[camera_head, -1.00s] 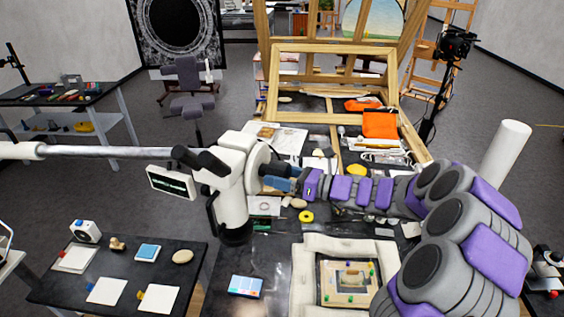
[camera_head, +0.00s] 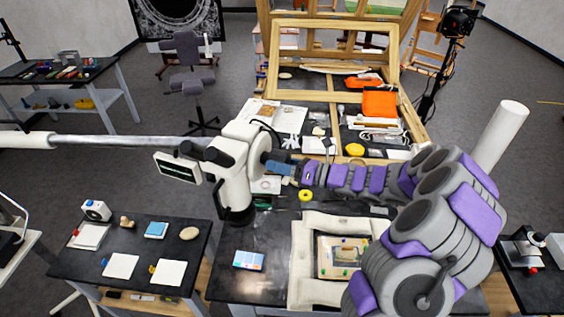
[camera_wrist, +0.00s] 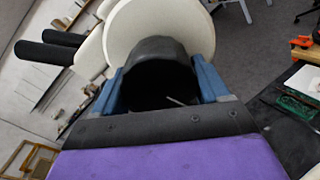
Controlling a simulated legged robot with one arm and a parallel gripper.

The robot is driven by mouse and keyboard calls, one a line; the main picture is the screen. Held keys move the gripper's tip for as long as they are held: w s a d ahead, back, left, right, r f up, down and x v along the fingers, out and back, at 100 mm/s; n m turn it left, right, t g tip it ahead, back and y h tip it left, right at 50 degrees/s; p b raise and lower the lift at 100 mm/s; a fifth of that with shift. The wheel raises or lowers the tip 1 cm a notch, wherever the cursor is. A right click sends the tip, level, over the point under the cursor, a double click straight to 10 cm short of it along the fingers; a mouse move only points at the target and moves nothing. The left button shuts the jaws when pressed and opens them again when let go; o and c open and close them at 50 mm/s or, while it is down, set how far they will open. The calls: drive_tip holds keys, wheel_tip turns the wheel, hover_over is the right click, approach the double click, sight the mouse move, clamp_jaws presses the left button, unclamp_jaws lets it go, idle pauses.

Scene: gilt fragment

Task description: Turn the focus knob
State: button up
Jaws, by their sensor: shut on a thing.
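The white microscope (camera_head: 232,165) hangs from a horizontal boom (camera_head: 125,141) at the left. Its dark focus knob (camera_wrist: 160,75) sticks out from a white round disc on its side, facing my arm. My gripper (camera_head: 281,168) reaches in from the right at the knob's height. In the wrist view its two blue fingers (camera_wrist: 160,85) press on the left and right sides of the knob.
A yellow ring (camera_head: 306,195) lies near my arm. A side table (camera_head: 135,240) with cards stands at left.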

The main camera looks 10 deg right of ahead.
drive_tip(key=o, duration=1)
drive_tip(key=shift+w+a+f, duration=0.1)
drive_tip(key=b+v, duration=0.2)
drive_tip(key=v, duration=1.5)
drive_tip(key=shift+d, duration=0.25)
